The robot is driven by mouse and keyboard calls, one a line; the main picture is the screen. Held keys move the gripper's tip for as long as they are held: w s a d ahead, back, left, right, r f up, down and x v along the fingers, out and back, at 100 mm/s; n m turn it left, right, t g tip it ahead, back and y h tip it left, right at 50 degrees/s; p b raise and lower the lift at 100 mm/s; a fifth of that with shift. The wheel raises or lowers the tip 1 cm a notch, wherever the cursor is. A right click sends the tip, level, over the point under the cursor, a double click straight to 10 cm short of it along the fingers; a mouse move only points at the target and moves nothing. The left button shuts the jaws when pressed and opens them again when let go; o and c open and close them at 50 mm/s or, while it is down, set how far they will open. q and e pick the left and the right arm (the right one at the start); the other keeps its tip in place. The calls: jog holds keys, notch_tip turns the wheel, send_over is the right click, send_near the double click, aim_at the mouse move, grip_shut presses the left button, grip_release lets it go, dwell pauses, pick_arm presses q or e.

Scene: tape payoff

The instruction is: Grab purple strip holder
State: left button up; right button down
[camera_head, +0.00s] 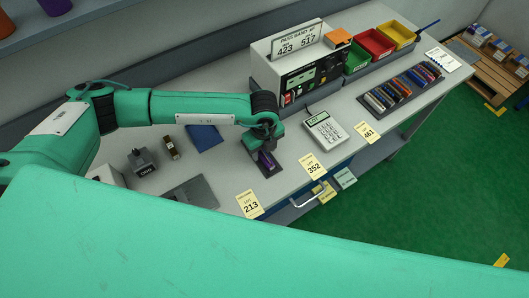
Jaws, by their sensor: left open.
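The purple strip holder (267,161) sits on a dark pad (271,170) on the grey bench, near the bench's front edge. It is small, and the gripper above partly hides it. My left arm comes in from the left, and my left gripper (265,149) points down right over the holder. Its jaws are open, and the fingertips are dark and small in this view. I cannot tell whether they touch the holder's sides. My right gripper is not in view.
A calculator-like device (325,130) stands right of the holder. Yellow lot cards (313,166) line the front edge. A control box (300,68), colored bins (373,44) and a rack of colored strips (400,88) stand farther back. A blue pad (204,137) lies left.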

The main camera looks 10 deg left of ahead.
pick_arm(q)
jog(key=shift+f, duration=0.95)
jog(key=shift+c, duration=0.3)
grip_shut()
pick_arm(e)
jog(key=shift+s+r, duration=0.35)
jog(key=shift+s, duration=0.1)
pick_arm(q)
jog(key=shift+r, duration=0.15)
